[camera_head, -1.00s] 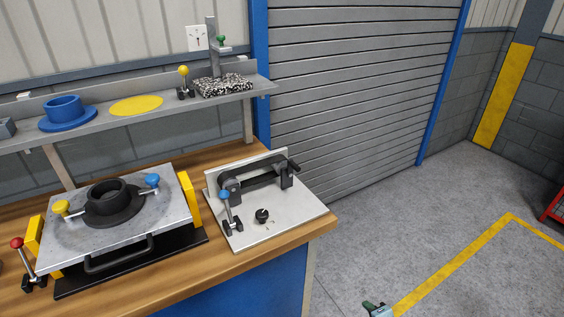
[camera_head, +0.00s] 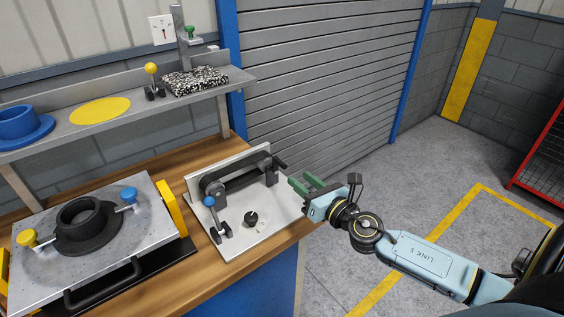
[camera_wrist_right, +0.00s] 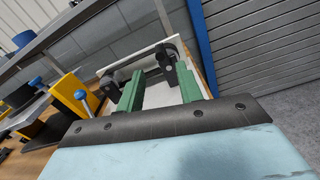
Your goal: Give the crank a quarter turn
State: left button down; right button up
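The fixture on the bench has a pale base plate (camera_head: 270,226) with an upright back plate and a dark belt-like bar (camera_head: 240,180) between two round ends. A short black handle (camera_head: 279,162), which looks like the crank, sticks out at its right end. My right gripper (camera_head: 304,184) is just right of the fixture, apart from the handle. In the right wrist view, its two green fingers (camera_wrist_right: 158,88) are spread with nothing between them, and the dark fixture parts (camera_wrist_right: 152,74) show beyond them, partly hidden. My left gripper is out of view.
A blue-tipped lever (camera_head: 212,212) and a black knob (camera_head: 251,218) stand on the plate. To the left is a metal pallet (camera_head: 140,220) with a black ring. A shelf (camera_head: 130,124) runs behind.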

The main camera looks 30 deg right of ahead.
aim_at(282, 163)
jog(key=w, duration=0.8)
jog(key=shift+w+a+p, duration=0.3)
jog(key=shift+w+a, duration=0.05)
jog(key=shift+w, duration=0.05)
